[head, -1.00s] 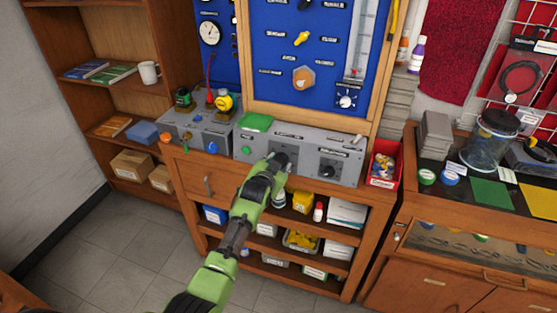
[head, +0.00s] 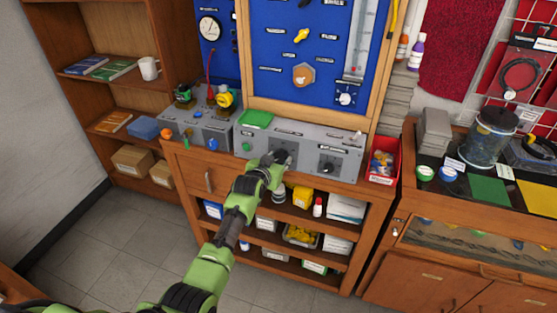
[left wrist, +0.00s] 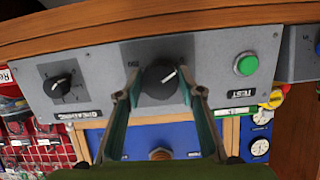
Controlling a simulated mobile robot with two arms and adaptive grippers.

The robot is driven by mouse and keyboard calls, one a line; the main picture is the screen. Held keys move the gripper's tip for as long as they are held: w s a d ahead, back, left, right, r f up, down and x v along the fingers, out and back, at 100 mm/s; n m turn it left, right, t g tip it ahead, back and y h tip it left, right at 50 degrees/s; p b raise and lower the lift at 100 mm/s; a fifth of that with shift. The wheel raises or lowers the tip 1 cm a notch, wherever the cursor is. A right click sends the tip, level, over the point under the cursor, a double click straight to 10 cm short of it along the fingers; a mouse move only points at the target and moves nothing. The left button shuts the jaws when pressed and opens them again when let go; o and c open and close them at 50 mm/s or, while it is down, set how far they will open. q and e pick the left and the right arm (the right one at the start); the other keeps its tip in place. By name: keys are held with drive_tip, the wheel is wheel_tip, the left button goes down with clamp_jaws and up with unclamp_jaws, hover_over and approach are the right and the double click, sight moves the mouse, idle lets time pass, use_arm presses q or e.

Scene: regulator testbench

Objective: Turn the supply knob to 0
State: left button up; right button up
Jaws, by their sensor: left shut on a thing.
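A grey control panel (head: 307,147) stands on the wooden bench in the head view. Its middle knob is black with a white pointer mark and shows in the left wrist view (left wrist: 158,82), which is upside down. There the pointer slants toward the picture's upper right. My left gripper (left wrist: 159,88) has one finger on each side of this knob and is shut on it. In the head view my left gripper (head: 277,160) covers most of the knob. The knob's label and scale are too small or hidden to read. My right gripper is not in view.
A second black knob (left wrist: 62,83) and a green button (left wrist: 246,64) flank the held knob on the panel. A green pad (head: 257,119) lies on the panel top. A red bin (head: 384,160) stands right of it, and another grey box (head: 200,130) left.

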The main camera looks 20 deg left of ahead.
use_arm(q)
drive_tip(key=shift+f, duration=0.15)
drive_tip(key=o, duration=1.1)
drive_tip(key=v, duration=1.2)
